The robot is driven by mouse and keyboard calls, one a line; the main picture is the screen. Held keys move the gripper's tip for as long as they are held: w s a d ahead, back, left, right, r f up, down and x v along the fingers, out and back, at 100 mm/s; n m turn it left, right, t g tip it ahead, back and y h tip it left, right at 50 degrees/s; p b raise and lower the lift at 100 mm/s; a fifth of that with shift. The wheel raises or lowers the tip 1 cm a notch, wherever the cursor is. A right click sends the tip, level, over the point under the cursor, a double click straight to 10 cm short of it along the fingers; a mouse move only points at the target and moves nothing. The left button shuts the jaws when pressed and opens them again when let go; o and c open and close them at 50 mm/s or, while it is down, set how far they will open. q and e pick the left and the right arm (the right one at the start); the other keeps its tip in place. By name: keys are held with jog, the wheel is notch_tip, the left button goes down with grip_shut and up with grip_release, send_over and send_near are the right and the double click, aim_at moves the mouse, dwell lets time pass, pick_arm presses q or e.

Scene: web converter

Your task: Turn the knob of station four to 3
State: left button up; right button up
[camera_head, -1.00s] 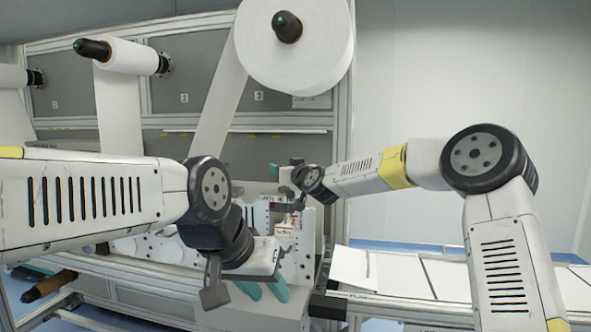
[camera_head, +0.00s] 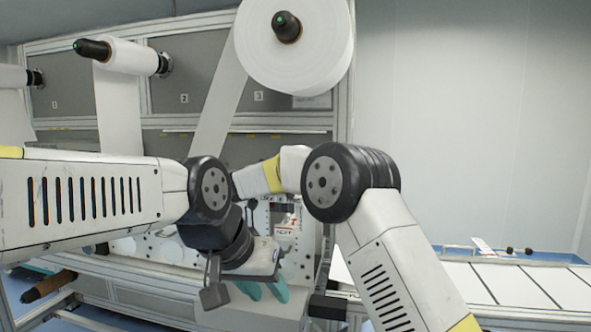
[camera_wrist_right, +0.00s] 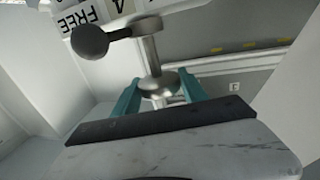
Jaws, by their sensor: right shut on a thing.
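In the right wrist view, a metal knob stem (camera_wrist_right: 150,55) with a round collar and a side arm ending in a dark ball (camera_wrist_right: 90,41) stands between the teal fingers of my right gripper (camera_wrist_right: 158,98). The gripper is shut on it around the collar. Beyond it are labels reading "FREE" (camera_wrist_right: 82,17) and "4", partly cut off. In the head view, my right gripper and the knob are hidden behind the arms. My left gripper (camera_head: 263,291) hangs low in front of the machine, teal fingers apart and empty.
A large white paper roll (camera_head: 293,45) hangs above, with panels numbered 1 to 3 behind. A white perforated plate (camera_head: 308,245) stands behind my left wrist. A white conveyor (camera_head: 500,283) lies at lower right. My two arms are close together mid-picture.

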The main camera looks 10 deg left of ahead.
jog(key=shift+m+g+h, duration=0.6)
jog(key=shift+m+h, duration=0.5)
jog(key=shift+h, duration=0.6)
jog(key=o, duration=1.3)
jog(key=shift+w, duration=0.1)
jog(key=shift+o, duration=0.2)
jog(key=v, duration=0.7)
jog(key=shift+s, duration=0.4)
jog(key=shift+a, duration=0.1)
